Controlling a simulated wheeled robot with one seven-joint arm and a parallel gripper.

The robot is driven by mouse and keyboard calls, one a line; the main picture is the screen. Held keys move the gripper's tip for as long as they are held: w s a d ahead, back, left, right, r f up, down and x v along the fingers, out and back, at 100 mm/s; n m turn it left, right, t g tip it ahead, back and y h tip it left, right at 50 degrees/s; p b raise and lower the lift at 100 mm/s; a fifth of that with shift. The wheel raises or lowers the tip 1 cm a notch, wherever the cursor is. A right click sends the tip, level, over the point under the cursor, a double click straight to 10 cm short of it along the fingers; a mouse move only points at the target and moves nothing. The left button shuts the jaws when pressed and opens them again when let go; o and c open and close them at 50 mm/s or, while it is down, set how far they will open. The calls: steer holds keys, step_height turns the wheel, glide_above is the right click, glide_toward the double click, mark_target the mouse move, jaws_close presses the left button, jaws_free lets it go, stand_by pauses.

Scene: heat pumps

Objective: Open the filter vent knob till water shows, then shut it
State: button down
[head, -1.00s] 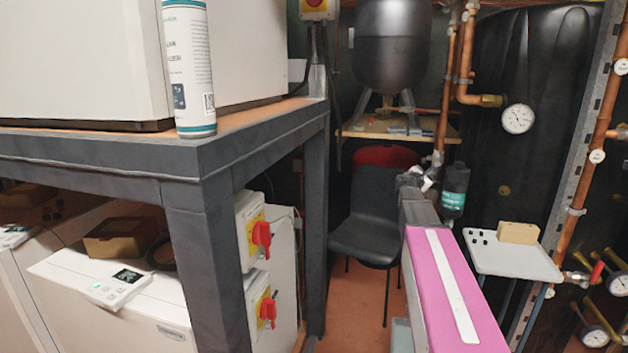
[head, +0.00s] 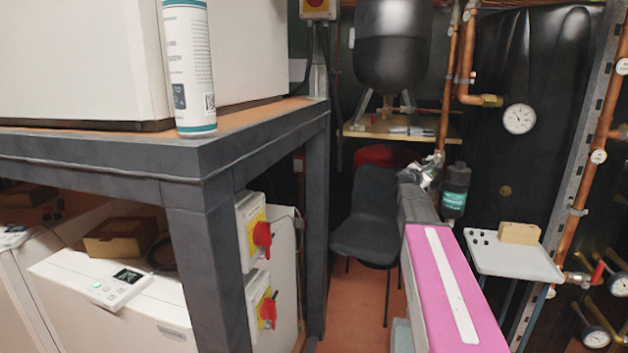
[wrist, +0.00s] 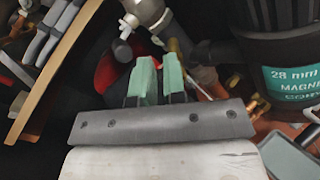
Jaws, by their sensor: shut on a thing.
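The filter (head: 455,192) is a black cylinder with a teal label on the copper pipework, just right of my gripper (head: 432,168) in the head view. In the wrist view the filter (wrist: 290,60) fills the upper right, its label reading "28 mm". My gripper (wrist: 158,78) shows two green fingertips close together with a narrow gap. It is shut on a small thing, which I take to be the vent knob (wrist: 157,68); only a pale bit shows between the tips. A metal fitting (wrist: 146,12) lies just beyond. No water is visible.
Copper pipes (head: 447,90) rise behind the filter. A white tray (head: 535,267) with a tan block stands at right. A dark chair (head: 365,230) and a wooden shelf (head: 400,132) with a black vessel are behind. A grey-framed bench (head: 265,140) bounds the left.

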steer(key=shift+v, duration=2.45)
steer(key=shift+s+f, duration=0.15)
